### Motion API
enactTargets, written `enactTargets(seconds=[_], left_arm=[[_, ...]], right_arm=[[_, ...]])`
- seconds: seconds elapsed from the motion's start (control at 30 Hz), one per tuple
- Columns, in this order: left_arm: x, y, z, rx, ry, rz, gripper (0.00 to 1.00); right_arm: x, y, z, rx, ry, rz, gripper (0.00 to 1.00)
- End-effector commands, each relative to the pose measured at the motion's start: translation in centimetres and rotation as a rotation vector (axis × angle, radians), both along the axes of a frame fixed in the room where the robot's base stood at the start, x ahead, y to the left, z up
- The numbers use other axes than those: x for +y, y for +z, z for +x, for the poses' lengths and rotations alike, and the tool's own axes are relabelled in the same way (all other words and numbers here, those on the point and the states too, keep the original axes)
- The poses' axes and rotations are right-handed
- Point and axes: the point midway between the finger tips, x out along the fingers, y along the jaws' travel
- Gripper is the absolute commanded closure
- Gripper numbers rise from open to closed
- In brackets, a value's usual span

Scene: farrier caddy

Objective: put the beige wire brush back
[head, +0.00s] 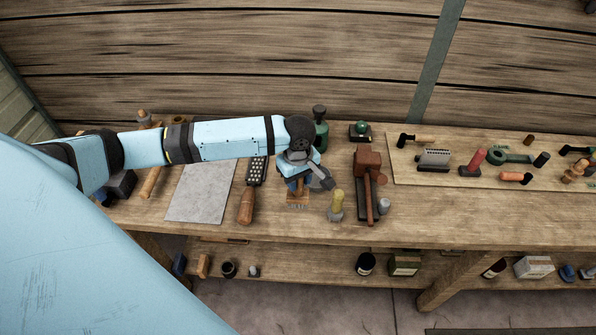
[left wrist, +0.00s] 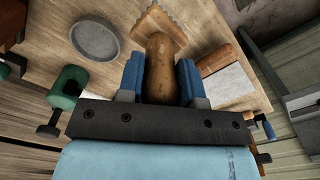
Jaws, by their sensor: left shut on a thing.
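My left gripper (head: 296,184) is over the workbench (head: 430,213), its fingers pointing down. In the left wrist view its blue fingers (left wrist: 160,82) are shut on the rounded tan-brown handle of the wire brush (left wrist: 158,62). The brush's wavy-edged end (left wrist: 152,20) sticks out past the fingertips. In the head view the brush's lower end (head: 297,203) shows below the gripper, close to the bench top; I cannot tell whether it touches. My right gripper is not in view.
A rasp with a wooden handle (head: 246,207) and a grey sheet (head: 200,192) lie left of the gripper. A yellow-handled tool (head: 337,204) and a hammer (head: 367,178) are to the right. A board with several tools (head: 405,175) lies further right.

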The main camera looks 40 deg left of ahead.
Motion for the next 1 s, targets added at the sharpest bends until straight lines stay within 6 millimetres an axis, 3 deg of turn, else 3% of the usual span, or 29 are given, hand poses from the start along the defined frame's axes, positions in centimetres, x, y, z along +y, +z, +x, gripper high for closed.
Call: enactTargets(seconds=[0.07, 0.1, 0.5, 1.0], left_arm=[[-0.1, 0.4, -0.1, 0.003, 0.0, -0.002, 1.0], [-0.1, -0.8, -0.1, 0.004, 0.0, -0.001, 1.0], [-0.1, -5.0, 0.0, 0.002, -0.001, -0.001, 1.0], [0.0, -6.0, 0.0, 0.001, -0.001, 0.0, 1.0]], right_arm=[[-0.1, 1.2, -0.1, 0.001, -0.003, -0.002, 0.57], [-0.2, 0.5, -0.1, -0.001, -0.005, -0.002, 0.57], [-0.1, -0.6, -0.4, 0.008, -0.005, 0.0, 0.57], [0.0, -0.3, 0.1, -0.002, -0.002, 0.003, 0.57]])
